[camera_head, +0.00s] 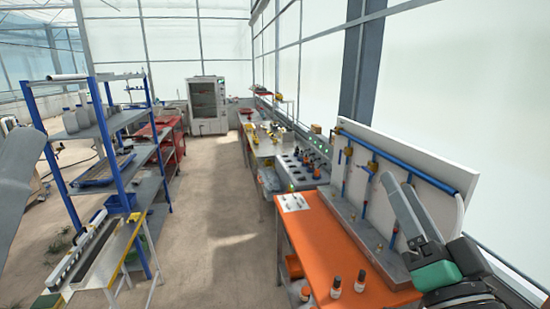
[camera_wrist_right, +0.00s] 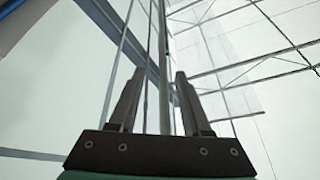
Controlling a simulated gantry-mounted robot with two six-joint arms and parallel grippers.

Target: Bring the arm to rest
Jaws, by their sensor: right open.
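My right gripper (camera_head: 398,182) is raised over the right end of the orange bench, in front of the white panel with blue pipes. Its two fingers point up and to the left in the head view. In the right wrist view the gripper (camera_wrist_right: 157,78) is open, with two dark fingers apart and nothing between them. Behind the fingers are only the greenhouse glazing and roof bars. A grey piece at the left edge of the head view seems to be part of my left arm; the left gripper does not show.
The white panel (camera_head: 395,160) stands close behind my right gripper. A blue-framed shelf (camera_head: 112,152) and a yellow-legged stand are at left. The aisle floor (camera_head: 215,220) is clear.

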